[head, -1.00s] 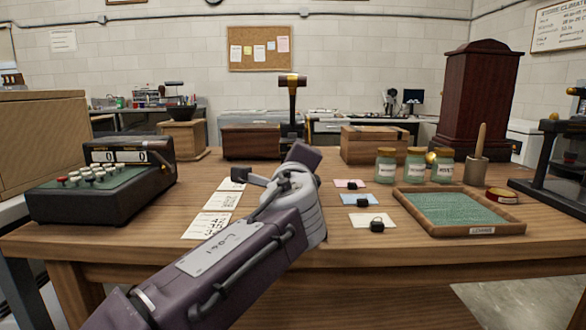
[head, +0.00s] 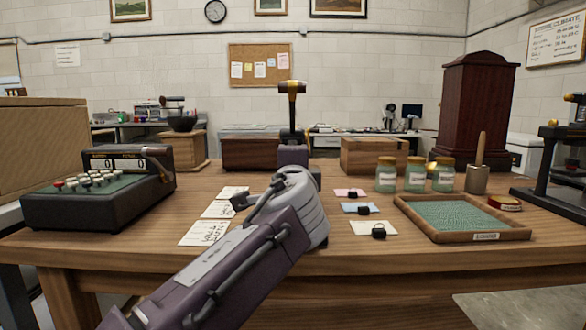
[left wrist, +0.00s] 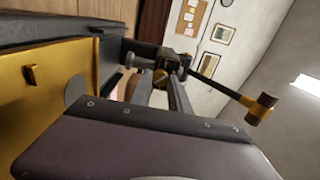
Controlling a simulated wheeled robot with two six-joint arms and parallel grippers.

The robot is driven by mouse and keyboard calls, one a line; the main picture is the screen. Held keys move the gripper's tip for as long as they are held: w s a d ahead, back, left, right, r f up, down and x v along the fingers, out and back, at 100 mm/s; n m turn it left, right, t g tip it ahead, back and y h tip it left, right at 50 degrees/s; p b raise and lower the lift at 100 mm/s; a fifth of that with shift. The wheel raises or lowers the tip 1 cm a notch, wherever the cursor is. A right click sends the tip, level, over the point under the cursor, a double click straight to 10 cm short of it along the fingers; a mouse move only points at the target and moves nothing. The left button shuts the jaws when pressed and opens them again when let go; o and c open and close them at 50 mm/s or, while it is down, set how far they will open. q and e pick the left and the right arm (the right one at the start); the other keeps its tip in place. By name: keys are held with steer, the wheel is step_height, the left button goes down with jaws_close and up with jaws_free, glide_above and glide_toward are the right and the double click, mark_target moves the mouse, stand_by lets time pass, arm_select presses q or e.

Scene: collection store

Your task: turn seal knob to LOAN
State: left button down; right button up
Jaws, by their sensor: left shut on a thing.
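The knob's marking cannot be read. My right gripper is not in view.
A register-like machine (head: 98,190) stands at left, with white cards (head: 205,232) beside my arm. At right are coloured cards with small black objects, jars (head: 415,174) and a green-lined tray (head: 462,235). Wooden boxes (head: 375,155) stand behind. The front table edge is clear.

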arm_select(q)
steer(key=c, duration=1.2)
jaws_free()
steer(key=shift+c, duration=0.2)
steer(key=s, duration=0.9)
steer(key=shift+s, duration=0.1)
